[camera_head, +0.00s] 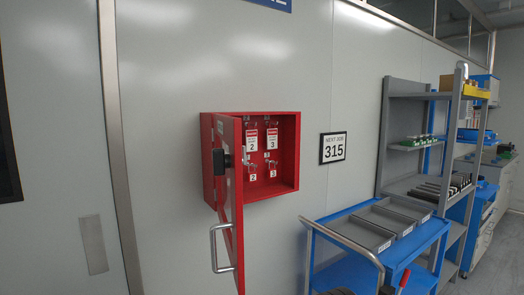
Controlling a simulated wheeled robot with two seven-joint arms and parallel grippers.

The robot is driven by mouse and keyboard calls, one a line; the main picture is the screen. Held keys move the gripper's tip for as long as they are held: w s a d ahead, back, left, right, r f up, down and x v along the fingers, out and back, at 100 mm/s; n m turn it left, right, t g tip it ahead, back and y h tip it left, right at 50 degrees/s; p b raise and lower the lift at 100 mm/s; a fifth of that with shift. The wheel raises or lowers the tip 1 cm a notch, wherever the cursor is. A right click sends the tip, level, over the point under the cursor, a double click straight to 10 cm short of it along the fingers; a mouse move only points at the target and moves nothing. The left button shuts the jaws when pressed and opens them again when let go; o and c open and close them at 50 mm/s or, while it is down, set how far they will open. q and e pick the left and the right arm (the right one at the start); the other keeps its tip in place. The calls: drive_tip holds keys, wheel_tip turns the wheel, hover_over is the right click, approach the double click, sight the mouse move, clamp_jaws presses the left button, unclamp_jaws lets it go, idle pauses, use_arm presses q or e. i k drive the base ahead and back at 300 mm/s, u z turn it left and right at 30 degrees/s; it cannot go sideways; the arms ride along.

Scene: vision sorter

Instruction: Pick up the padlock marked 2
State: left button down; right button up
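The padlock marked 2 (252,174) hangs low inside the open red wall cabinet (285,188), in the left column. It looks small and red with a white number label. The padlock marked 3 (273,172) hangs beside it on the right. Above them hang a red and white tag marked 2 (252,141) and another marked 3 (271,140). The cabinet door (231,215) is swung open toward me on the left side, with a grey handle at its lower part. Neither of my grippers can be made out in this view.
A blue cart (350,268) with grey trays stands right of the cabinet and lower. A grey shelf rack (383,150) stands behind it. A sign reading 315 (333,148) hangs on the wall. Small dark shapes at the bottom edge are unclear.

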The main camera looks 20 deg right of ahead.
sight(251, 176)
drive_tip(key=z, duration=0.65)
drive_tip(key=i, duration=1)
